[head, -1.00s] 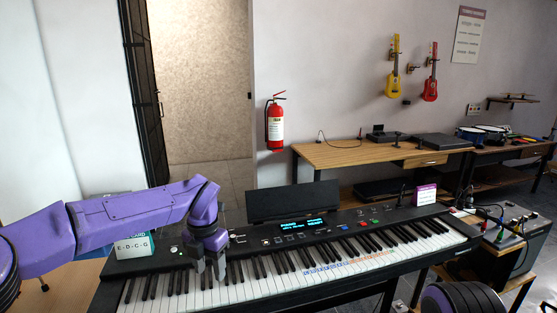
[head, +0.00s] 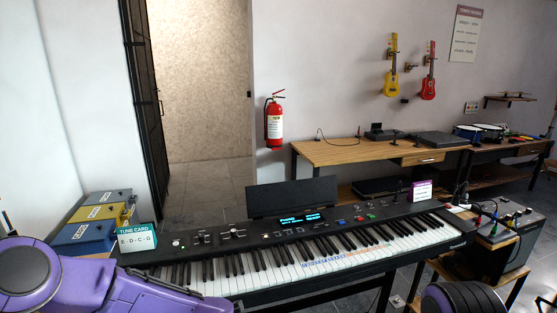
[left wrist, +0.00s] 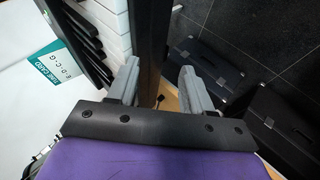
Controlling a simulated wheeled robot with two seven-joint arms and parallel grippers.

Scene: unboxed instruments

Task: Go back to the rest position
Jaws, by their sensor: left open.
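My left arm, purple, lies low at the bottom left of the head view, and its gripper is out of that view. In the left wrist view my left gripper (left wrist: 160,88) is open with nothing between its two grey fingers. It is near the keyboard's front edge, with white and black keys at the upper left and dark floor at the right. The keyboard (head: 300,262) stands across the middle of the head view with a lit display. The tune card (head: 137,238) reads E-D-C-G and also shows in the left wrist view (left wrist: 50,68). My right gripper is not in view.
Several coloured cases (head: 85,235) stand left of the keyboard. A wooden desk (head: 345,152) is along the back wall, with a fire extinguisher (head: 274,125) on the wall. A dark amplifier-like box (head: 500,255) stands at the right. Dark cases (left wrist: 205,65) lie on the floor.

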